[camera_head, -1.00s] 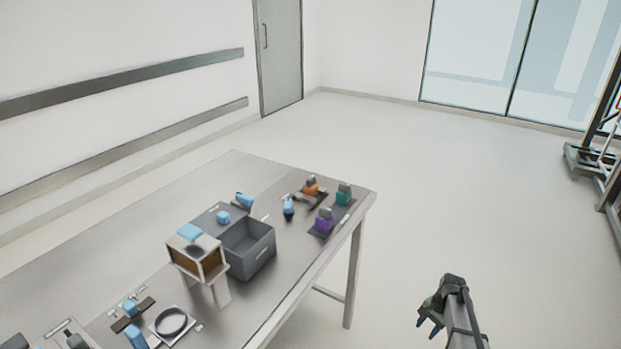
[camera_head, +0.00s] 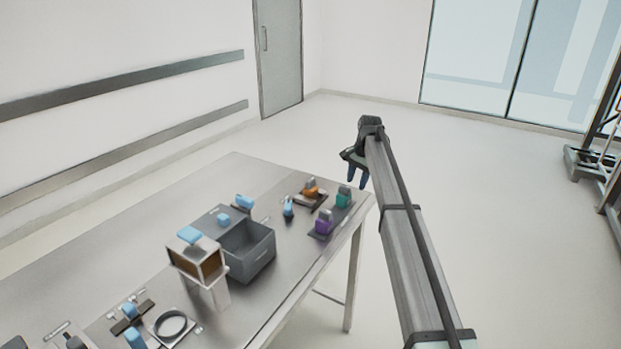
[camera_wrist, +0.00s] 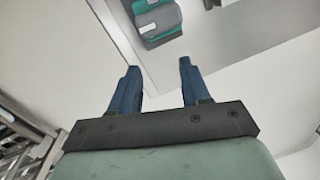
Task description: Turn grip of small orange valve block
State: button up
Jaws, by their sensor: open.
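The small orange valve block (camera_head: 310,188) sits on a dark plate near the far right corner of the table, with a grey grip on top. It does not show in the wrist view. My gripper (camera_head: 357,172) is raised above and beyond the table's far right corner, right of the orange block and clear of it. In the wrist view my gripper (camera_wrist: 158,85) shows two blue fingers spread apart with nothing between them.
A teal block (camera_head: 343,198), also in the wrist view (camera_wrist: 158,20), and a purple block (camera_head: 323,225) stand close to the orange one. A blue-topped item (camera_head: 288,208) stands left of them. A grey bin (camera_head: 262,256) and a box on legs (camera_head: 200,262) are nearer.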

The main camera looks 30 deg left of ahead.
aim_at(310, 180)
jog(key=s+a+r+n+h, duration=0.1)
jog(key=s+a+r, duration=0.3)
jog(key=a+r, duration=0.3)
jog(key=s+a+r+n+h, duration=0.1)
jog(key=s+a+r+n, duration=0.15)
jog(key=a+r, duration=0.45)
jog(key=shift+m, duration=0.45)
jog(key=f, duration=1.4)
jog(key=shift+s+a+f, duration=0.15)
jog(key=shift+s+a, duration=0.1)
jog(key=shift+a, duration=0.1)
jog(key=shift+c, duration=0.2)
grip_shut()
